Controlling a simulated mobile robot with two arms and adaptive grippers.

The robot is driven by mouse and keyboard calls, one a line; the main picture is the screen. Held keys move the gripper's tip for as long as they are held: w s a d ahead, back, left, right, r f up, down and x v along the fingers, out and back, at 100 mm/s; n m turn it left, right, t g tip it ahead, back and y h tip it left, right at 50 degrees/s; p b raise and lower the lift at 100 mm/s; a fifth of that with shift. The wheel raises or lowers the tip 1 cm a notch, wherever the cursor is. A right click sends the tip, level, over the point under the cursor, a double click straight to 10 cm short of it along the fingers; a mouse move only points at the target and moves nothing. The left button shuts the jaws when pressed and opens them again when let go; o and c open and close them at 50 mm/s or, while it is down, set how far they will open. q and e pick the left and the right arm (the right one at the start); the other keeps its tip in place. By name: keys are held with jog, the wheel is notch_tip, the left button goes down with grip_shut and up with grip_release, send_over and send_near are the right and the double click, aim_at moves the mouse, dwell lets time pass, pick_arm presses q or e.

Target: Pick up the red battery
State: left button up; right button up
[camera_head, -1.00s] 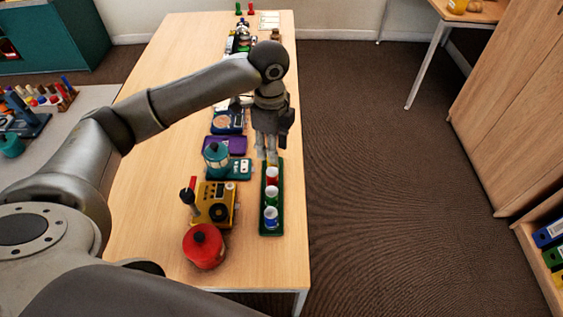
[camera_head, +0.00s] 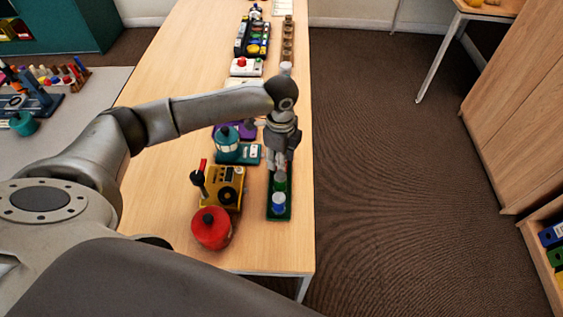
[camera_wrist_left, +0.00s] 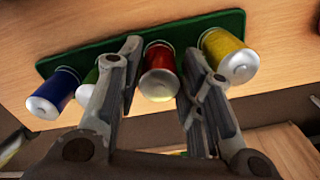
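A green tray (camera_head: 278,217) stands near the right edge of the table and holds a row of batteries. In the left wrist view, the red battery (camera_wrist_left: 158,76) stands between the blue battery (camera_wrist_left: 52,92) and green battery (camera_wrist_left: 92,84) on one side and the yellow battery (camera_wrist_left: 230,58) on the other. My left gripper (camera_wrist_left: 161,58) is open, with one finger on each side of the red battery and gaps showing. In the head view, the left gripper (camera_head: 279,166) is over the tray and hides the red battery. My right gripper is not in view.
Left of the tray are a yellow device (camera_head: 222,188) with a red-tipped lever, a red round container (camera_head: 211,229) and a teal lantern-like object (camera_head: 227,145). A brown row of blocks (camera_head: 288,40) lies farther back. The near right table corner is bare.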

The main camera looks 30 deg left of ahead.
pick_arm(q)
jog(key=c, duration=0.7)
jog(key=shift+c, duration=0.2)
jog(key=shift+r, duration=0.2)
